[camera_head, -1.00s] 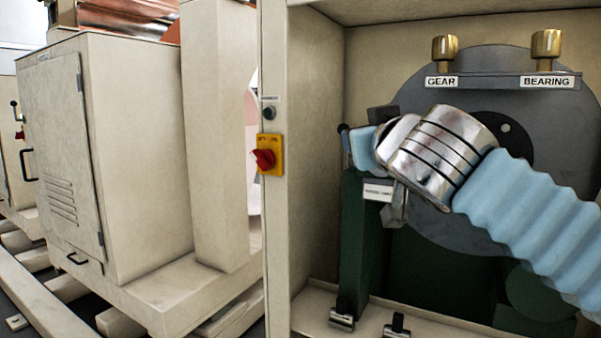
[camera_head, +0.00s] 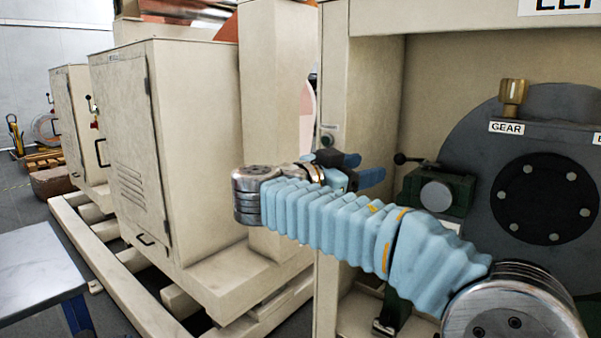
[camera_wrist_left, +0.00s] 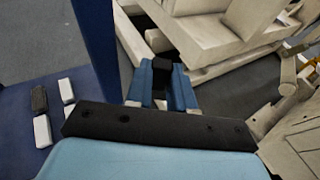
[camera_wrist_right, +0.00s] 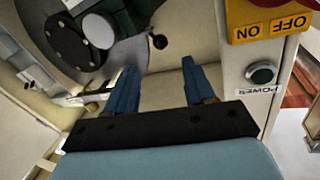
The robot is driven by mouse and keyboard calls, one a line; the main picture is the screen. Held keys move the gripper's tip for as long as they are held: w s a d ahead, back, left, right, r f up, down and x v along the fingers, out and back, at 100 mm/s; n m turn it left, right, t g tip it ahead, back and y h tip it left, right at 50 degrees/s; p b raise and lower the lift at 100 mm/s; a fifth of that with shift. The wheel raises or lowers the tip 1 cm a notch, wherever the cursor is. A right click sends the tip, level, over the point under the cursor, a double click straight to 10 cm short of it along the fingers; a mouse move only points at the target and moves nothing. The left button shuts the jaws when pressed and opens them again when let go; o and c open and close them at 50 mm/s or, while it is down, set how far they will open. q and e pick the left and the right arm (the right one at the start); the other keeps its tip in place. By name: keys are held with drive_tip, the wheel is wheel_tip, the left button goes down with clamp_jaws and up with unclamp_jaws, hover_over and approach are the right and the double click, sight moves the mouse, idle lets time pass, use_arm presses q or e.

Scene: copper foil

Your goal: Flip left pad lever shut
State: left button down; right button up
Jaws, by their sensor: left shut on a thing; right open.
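The pad lever (camera_head: 401,158) has a black ball knob and points left from the top of a green pad block (camera_head: 457,190) beside the grey disc. Its knob also shows in the right wrist view (camera_wrist_right: 160,41), ahead of my fingertips and apart from them. My right gripper (camera_head: 366,168) is open and empty, left of the knob in the head view; its two blue fingers show spread in the right wrist view (camera_wrist_right: 159,66). My left gripper (camera_wrist_left: 161,66) shows only in the left wrist view, shut on a small black object (camera_wrist_left: 160,72), partly hidden by the fingers.
The cabinet post with the green POWER button (camera_wrist_right: 262,73) and yellow switch plate (camera_wrist_right: 268,24) stands close to my right gripper. A brass knob (camera_head: 512,98) sits above the GEAR label. A grey table (camera_head: 40,265) is at the lower left.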

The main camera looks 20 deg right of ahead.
sight(396, 161)
drive_tip(key=p+x, duration=0.2)
drive_tip(key=x, duration=0.9)
drive_tip(key=shift+d+f, duration=0.1)
drive_tip(key=shift+d, duration=0.2)
drive_tip(key=shift+c, duration=0.4)
